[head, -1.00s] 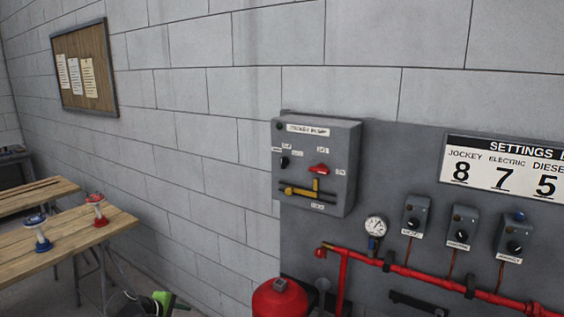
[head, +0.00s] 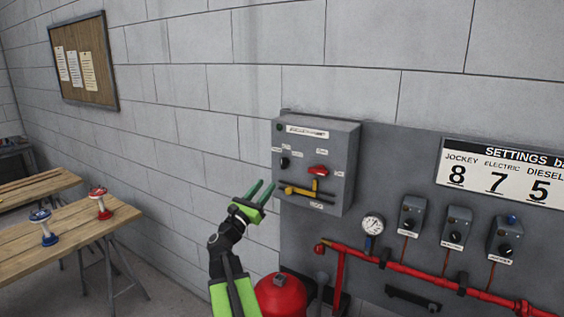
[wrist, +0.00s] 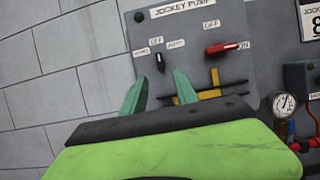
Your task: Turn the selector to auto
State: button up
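The jockey pump box (head: 342,172) is a grey panel on the wall. Its selector (head: 284,162) is a small black knob at the upper left of the box face. In the wrist view the selector (wrist: 160,63) stands about upright below the OFF label, with AUTO (wrist: 176,43) to its right and another label to its left. My gripper (head: 262,188) is open and empty, its two green fingers apart, below and left of the selector in the head view. In the wrist view the fingertips (wrist: 159,78) are either side of and just below the selector; contact does not show.
A red handle (head: 318,170) and a yellow bar (head: 300,191) sit on the same box face. A gauge (head: 372,226), red pipe (head: 420,272) and several grey switch boxes are to the right. A red tank (head: 282,297) stands below. Wooden tables (head: 80,236) are at left.

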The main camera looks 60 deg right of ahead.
aim_at(282, 164)
jog(key=p+x, duration=0.3)
jog(key=x, duration=0.8)
jog(key=shift+d+r+p, duration=0.15)
jog(key=shift+d+p, duration=0.25)
jog(key=shift+c, duration=0.3)
